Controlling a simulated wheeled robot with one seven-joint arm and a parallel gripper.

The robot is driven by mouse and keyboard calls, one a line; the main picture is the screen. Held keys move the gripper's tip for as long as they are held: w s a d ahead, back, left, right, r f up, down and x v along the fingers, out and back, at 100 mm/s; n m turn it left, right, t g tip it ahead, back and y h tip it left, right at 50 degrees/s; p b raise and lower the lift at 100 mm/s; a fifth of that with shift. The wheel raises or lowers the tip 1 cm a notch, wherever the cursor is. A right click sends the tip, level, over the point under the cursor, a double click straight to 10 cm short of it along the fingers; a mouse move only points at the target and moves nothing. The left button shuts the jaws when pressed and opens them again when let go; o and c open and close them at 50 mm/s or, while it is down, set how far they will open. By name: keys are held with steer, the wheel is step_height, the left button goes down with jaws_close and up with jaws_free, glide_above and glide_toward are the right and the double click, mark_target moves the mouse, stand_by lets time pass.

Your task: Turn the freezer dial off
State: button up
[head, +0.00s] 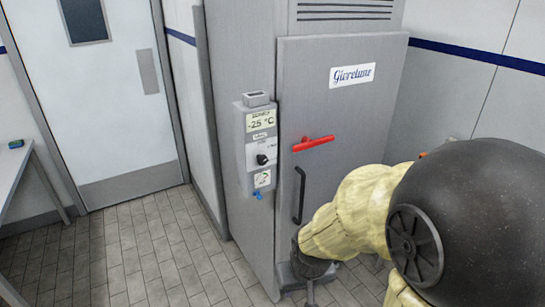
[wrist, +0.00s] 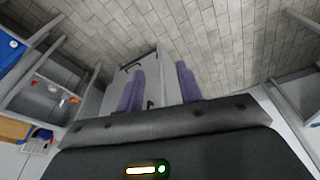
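The freezer (head: 345,110) is a tall grey cabinet in the middle of the head view. A grey control box (head: 252,150) on its left front edge has a display reading about -25 °C. Below the display is the small black dial (head: 262,159); its exact setting is too small to read. My gripper is low in front of the freezer door, below and right of the dial and apart from it; in the head view its fingers are hard to make out. In the wrist view my gripper (wrist: 159,85) shows two purple fingers spread apart with nothing held between them.
A red latch (head: 313,144) and a black vertical handle (head: 299,195) stick out from the freezer door. A white door (head: 110,100) is at the left, and a table (head: 15,175) stands at the left edge. The tiled floor (head: 160,250) left of the freezer is clear.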

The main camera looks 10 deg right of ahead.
steer(key=shift+w, duration=0.3)
steer(key=shift+o, duration=0.2)
steer(key=o, duration=0.4)
steer(key=shift+d, duration=0.1)
steer(key=w+d+r+n+t+y, duration=0.1)
steer(key=w+d+r+t+y, duration=0.1)
steer(key=w+t, duration=0.5)
steer(key=w+d+r+n+t+y+p, duration=0.1)
steer(key=w+t, duration=0.6)
steer(key=w, duration=0.9)
step_height(320, 180, up, 3)
steer(key=d+n+y, duration=0.1)
steer(key=d+y, duration=0.1)
steer(key=shift+d+r+n+t+y+p, duration=0.15)
steer(key=shift+d+n+t+y+p, duration=0.15)
steer(key=shift+d, duration=0.1)
